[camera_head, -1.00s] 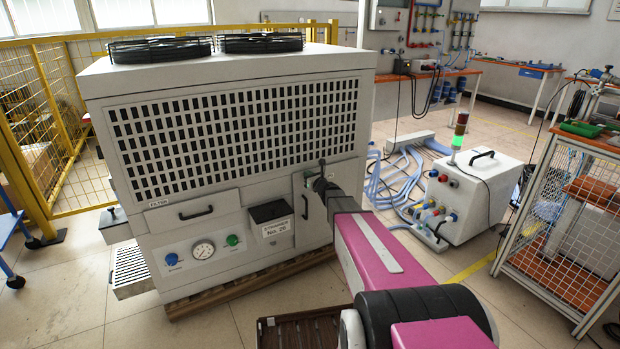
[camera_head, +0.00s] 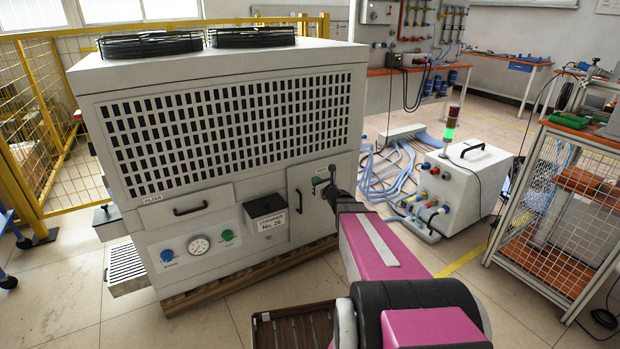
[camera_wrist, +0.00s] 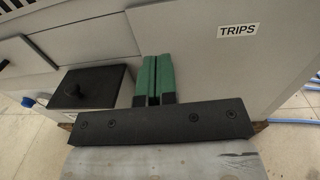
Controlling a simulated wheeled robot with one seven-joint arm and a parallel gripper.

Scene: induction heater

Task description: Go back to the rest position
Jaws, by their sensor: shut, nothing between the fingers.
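My gripper shows in the wrist view (camera_wrist: 154,75) as two green fingers side by side, shut with nothing between them. They point at the white front of the large cabinet (camera_head: 230,200); the exact gap to it cannot be told. A "TRIPS" label (camera_wrist: 238,30) is to the right of the fingers, and a black strainer lid (camera_wrist: 90,87) is to their left. In the head view my pink arm reaches forward from the lower right, and its dark end is by the cabinet's right front.
A white box (camera_head: 465,190) with a green-lit signal tower (camera_head: 450,125) stands right of the cabinet, with blue hoses (camera_head: 385,180) on the floor. A wire-mesh cart (camera_head: 555,215) stands at far right. A brown slatted tray (camera_head: 292,328) is below my arm. A yellow fence (camera_head: 40,130) runs at left.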

